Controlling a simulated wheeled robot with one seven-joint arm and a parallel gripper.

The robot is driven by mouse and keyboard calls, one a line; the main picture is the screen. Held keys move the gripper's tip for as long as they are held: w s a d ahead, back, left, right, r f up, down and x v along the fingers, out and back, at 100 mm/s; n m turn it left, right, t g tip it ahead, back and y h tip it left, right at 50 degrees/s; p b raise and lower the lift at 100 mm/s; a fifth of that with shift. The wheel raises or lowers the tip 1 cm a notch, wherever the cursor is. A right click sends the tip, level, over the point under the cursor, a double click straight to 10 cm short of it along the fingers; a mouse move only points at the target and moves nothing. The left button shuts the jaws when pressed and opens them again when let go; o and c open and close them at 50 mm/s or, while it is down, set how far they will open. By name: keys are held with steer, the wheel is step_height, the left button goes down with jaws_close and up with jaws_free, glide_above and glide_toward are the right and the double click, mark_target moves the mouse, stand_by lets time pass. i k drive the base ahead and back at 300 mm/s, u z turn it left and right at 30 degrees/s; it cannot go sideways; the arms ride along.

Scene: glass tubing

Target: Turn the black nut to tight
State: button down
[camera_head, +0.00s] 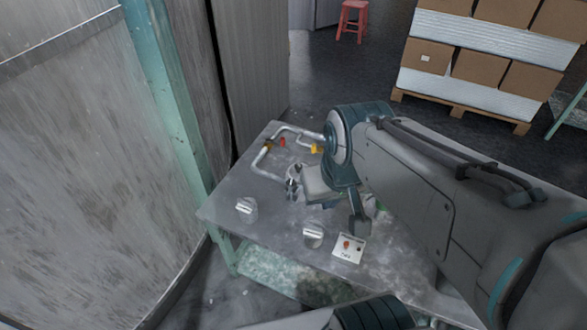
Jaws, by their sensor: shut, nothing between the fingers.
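A glass tube (267,160) runs in a bent line over the grey table, with coloured fittings on it. My gripper (293,184) is at the near end of this tube, shut with nothing held. Dark and shiny parts overlap there. I cannot tell the black nut apart from my fingers, nor whether they touch it. My wrist and forearm cover the tube's right part and much of the table's right side.
The table (222,208) also bears two clear pieces, one at left (246,208) and one nearer the front (313,235), and a white card (349,248) with an orange and a dark mark. A large grey tank (80,170) and a green post (165,90) stand close at left.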

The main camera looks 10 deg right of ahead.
mark_target(291, 185)
steer(key=z, duration=2.1)
steer(key=k, duration=1)
steer(key=u, duration=1.2)
steer(key=i, duration=1)
